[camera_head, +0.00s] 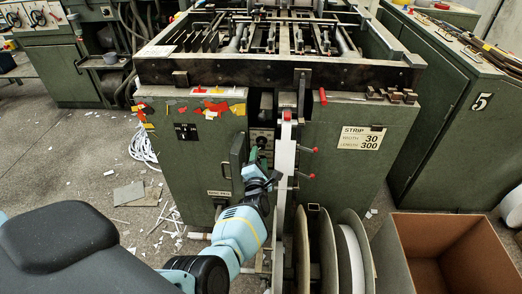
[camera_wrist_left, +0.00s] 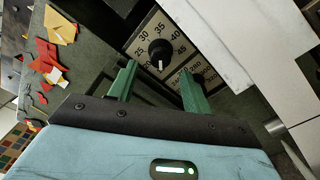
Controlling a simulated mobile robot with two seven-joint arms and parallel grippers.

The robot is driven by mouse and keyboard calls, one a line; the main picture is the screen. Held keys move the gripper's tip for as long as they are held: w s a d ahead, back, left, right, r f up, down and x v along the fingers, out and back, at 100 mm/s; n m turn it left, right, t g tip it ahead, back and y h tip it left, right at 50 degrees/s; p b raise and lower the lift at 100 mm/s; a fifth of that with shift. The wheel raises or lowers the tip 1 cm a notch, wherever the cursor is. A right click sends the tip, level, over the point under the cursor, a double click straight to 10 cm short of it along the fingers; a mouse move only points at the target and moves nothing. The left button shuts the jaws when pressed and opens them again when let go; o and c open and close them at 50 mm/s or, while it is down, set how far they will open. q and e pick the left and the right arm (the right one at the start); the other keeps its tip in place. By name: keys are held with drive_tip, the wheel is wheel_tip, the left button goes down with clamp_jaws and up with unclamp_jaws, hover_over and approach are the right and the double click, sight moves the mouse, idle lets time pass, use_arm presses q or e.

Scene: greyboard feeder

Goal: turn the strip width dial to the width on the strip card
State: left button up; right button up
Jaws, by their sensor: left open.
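The strip card (camera_head: 361,138) on the green machine front reads width 30, length 300. The strip width dial (camera_wrist_left: 160,50) is a black round knob on a pale plate, with numbers 25, 30, 35, 40 and 45 around its upper side. Its white mark points down in the left wrist view, away from the 30; the number there is not readable. My left gripper (camera_wrist_left: 157,74) is open, its green fingers apart and just short of the knob, one on each side below it. In the head view my left gripper (camera_head: 257,158) is at the dial plate. My right gripper is not in view.
A second dial (camera_wrist_left: 198,80) with numbers in the hundreds is partly behind one finger. A white vertical strip (camera_head: 284,160) and red-tipped levers (camera_head: 308,150) stand close right of my gripper. Strip reels (camera_head: 327,250) and an open cardboard box (camera_head: 450,250) are at the lower right.

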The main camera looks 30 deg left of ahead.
sight(261, 147)
use_arm(q)
drive_tip(key=b+x, duration=0.1)
drive_tip(key=x, duration=0.2)
drive_tip(key=shift+w+a+f+b, duration=0.1)
drive_tip(key=shift+w+f+b, duration=0.1)
drive_tip(key=shift+b, duration=0.1)
drive_tip(key=shift+w+a+b, duration=0.3)
drive_tip(key=shift+w+b, duration=0.05)
drive_tip(key=shift+w, duration=0.2)
drive_tip(key=shift+w+a+r, duration=0.15)
drive_tip(key=shift+w, duration=0.15)
drive_tip(key=c, duration=0.9)
drive_tip(key=shift+c, duration=0.5)
drive_tip(key=shift+m, duration=0.3)
